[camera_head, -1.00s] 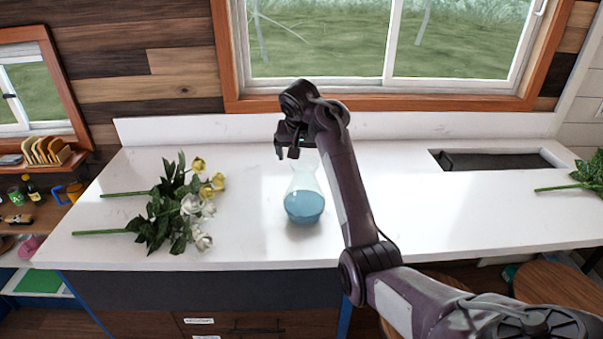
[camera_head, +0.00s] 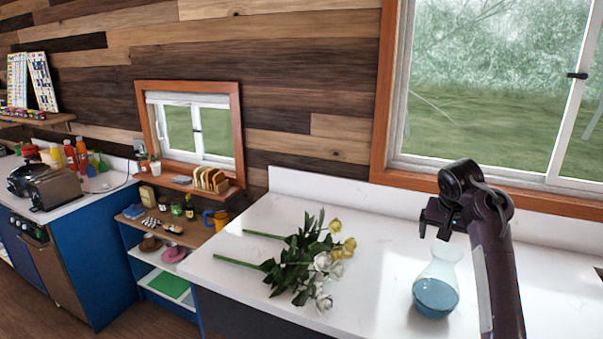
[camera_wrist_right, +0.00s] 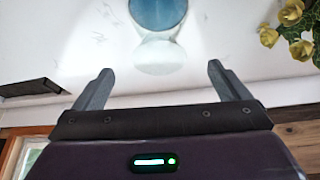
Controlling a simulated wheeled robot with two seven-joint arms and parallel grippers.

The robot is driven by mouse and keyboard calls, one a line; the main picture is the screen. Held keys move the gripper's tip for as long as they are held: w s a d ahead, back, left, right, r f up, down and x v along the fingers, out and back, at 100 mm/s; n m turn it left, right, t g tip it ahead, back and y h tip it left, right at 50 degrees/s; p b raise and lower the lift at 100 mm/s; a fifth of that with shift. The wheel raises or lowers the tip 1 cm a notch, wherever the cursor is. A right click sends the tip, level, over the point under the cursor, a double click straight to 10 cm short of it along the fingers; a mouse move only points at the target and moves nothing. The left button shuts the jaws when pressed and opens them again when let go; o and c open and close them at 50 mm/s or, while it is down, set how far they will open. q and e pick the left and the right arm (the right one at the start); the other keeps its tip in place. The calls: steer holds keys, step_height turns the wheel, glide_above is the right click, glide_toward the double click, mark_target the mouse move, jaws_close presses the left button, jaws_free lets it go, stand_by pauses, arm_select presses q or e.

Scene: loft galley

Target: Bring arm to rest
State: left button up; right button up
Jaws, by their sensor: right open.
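My right gripper (camera_head: 436,218) is raised above the white counter, close to the mouth of a glass vase (camera_head: 437,284) with blue liquid. The vase stands upright on the counter. In the right wrist view the two fingers of the right gripper (camera_wrist_right: 155,88) are apart with nothing between them. The vase also shows in that view (camera_wrist_right: 158,50), beyond the fingertips. My right arm comes in from the lower right in the head view. My left gripper is not in view.
Yellow and white flowers (camera_head: 310,258) lie on the white counter (camera_head: 385,235) left of the vase. A shelf unit (camera_head: 165,235) and a blue cabinet with a toaster (camera_head: 50,188) stand further left. A window (camera_head: 490,90) is behind the counter.

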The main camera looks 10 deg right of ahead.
steer(key=s+a+f+n, duration=0.3)
steer(key=s+a+f, duration=0.35)
steer(key=f, duration=0.25)
steer(key=s+a+f+n, duration=0.3)
steer(key=s+a+f, duration=0.2)
steer(key=s+f, duration=0.4)
steer(key=s+a+f+n+y, duration=0.2)
steer(key=s+a, duration=0.3)
steer(key=s, duration=0.4)
steer(key=s+a+f+n+y, duration=0.1)
steer(key=s+a+f+n, duration=0.1)
steer(key=s+a, duration=0.55)
steer(key=s+d+f+g+b, duration=0.15)
steer(key=f+b, duration=0.25)
steer(key=f, duration=1.6)
steer(key=s+f+b, duration=0.3)
steer(key=f+b, duration=0.2)
steer(key=f, duration=1.4)
steer(key=s+d+f+b, duration=0.2)
steer(key=s+f, duration=0.7)
steer(key=f, duration=0.2)
steer(key=s+d+f+g+b, duration=0.1)
steer(key=s+f+b, duration=0.2)
steer(key=s+f, duration=0.6)
step_height(320, 180, down, 2)
steer(key=shift+s+d+f, duration=0.15)
steer(key=shift+s+d, duration=0.05)
steer(key=shift+d, duration=0.2)
